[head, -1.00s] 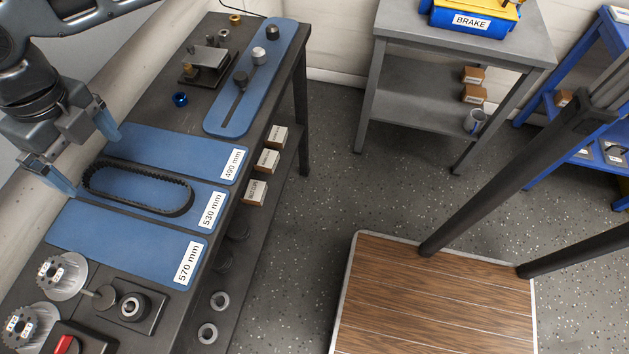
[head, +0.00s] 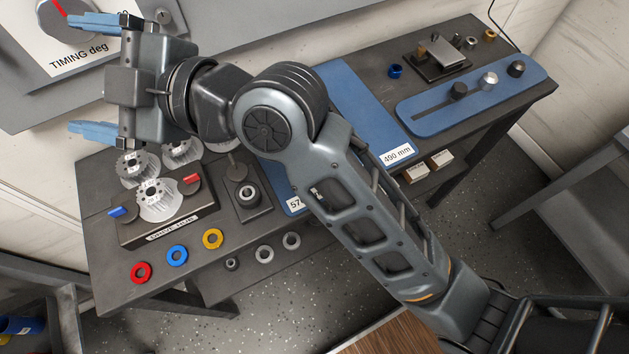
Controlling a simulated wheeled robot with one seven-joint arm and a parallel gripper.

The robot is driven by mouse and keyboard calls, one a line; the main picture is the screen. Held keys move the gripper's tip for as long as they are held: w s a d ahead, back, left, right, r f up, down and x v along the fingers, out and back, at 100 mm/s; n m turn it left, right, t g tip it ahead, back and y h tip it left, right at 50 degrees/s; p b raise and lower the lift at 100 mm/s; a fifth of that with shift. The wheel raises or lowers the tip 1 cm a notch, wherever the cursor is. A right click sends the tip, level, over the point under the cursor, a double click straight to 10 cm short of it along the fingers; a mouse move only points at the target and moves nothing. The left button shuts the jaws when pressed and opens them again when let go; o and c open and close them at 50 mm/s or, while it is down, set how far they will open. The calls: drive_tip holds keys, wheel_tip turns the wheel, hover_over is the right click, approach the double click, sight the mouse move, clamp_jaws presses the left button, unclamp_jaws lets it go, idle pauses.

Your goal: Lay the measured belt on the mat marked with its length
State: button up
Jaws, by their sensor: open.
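My gripper (head: 92,78) is at the upper left of the head view, raised in front of the timing dial, with its two blue fingers wide apart and nothing between them. The blue 490 mm mat (head: 352,108) lies on the bench, its label showing beside my arm. Only a corner of the 570 mm mat (head: 289,198) shows, with its label partly covered. My arm hides the 530 mm mat and the black toothed belt, so I cannot see how the belt lies now.
A slotted blue gauge board (head: 472,96) with knobs lies at the bench's right. Toothed pulleys (head: 158,198) stand on a block at the left, below my gripper. Red (head: 140,272), blue (head: 177,255) and yellow (head: 212,239) rings lie near the front edge.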

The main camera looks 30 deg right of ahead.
drive_tip(key=s+d+f+m+t+h, duration=0.4)
drive_tip(key=s+d+f+m+h, duration=0.6)
drive_tip(key=s+d+f+m, duration=0.45)
drive_tip(key=s+d+r+m+h, duration=0.1)
drive_tip(key=s+d, duration=0.6)
drive_tip(key=s, duration=0.3)
drive_tip(key=s+d+m+g+h, duration=0.1)
drive_tip(key=s+d+m+h, duration=0.1)
drive_tip(key=s+d, duration=0.4)
drive_tip(key=v, duration=0.5)
drive_tip(key=shift+d+f, duration=0.25)
drive_tip(key=shift+d, duration=0.1)
drive_tip(key=shift+m, duration=0.25)
